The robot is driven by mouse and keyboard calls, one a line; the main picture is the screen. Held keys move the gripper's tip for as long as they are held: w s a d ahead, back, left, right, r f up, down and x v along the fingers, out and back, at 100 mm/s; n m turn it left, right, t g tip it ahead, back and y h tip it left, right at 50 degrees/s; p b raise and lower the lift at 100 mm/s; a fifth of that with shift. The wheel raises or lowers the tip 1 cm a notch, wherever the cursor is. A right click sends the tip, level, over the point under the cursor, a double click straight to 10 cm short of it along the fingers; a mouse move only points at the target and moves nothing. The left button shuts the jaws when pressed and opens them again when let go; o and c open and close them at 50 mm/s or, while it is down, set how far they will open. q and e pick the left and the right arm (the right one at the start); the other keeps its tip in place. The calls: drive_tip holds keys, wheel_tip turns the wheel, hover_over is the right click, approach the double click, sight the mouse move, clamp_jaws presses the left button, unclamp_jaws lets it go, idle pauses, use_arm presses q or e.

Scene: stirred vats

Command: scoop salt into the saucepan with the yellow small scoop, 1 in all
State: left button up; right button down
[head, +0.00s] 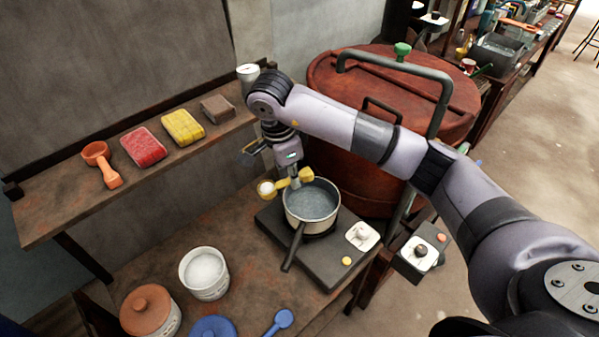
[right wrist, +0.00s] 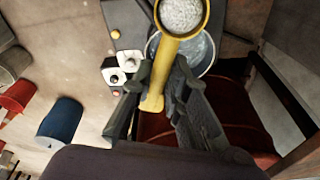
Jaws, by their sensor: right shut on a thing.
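My right gripper (head: 296,181) is shut on the handle of the yellow small scoop (head: 266,189). The scoop's bowl holds a heap of white grains, clear in the right wrist view (right wrist: 182,15). The scoop is above and left of the saucepan (head: 289,212) in the head view; the handle end reaches over the pan's rim. The saucepan stands on a dark hot plate, with a greyish liquid inside; it also shows behind the scoop in the right wrist view (right wrist: 207,58). An open white pot (head: 207,287) of white grains stands at the lower left. My left gripper is not in view.
A lidded terracotta-topped pot (head: 147,300), a blue lid (head: 212,328) and a blue scoop (head: 282,320) are at the front. The shelf (head: 60,205) bears an orange scoop (head: 103,165), sponges and a can. A large red vat (head: 335,150) stands behind the hot plate (head: 325,272).

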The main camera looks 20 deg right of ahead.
use_arm(q)
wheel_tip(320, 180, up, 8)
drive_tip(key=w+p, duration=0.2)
drive_tip(key=p, duration=0.6)
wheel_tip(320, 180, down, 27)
drive_tip(key=b, duration=2.7)
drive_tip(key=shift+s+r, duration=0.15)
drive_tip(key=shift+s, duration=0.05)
use_arm(e)
drive_tip(key=d+f+m+t+y, duration=0.1)
drive_tip(key=f+m+t+y, duration=0.1)
drive_tip(key=m, duration=0.8)
drive_tip(key=w+d+f+m+t+y, duration=0.1)
drive_tip(key=d+f+m+t+y, duration=0.1)
drive_tip(key=m+t, duration=0.5)
drive_tip(key=w+d+f+m+t+y, duration=0.1)
drive_tip(key=f+m+t+y, duration=0.3)
drive_tip(key=m, duration=0.9)
drive_tip(key=shift+w+d+f+t+y, duration=0.25)
drive_tip(key=shift+t+y, duration=0.35)
drive_tip(key=shift+y, duration=0.5)
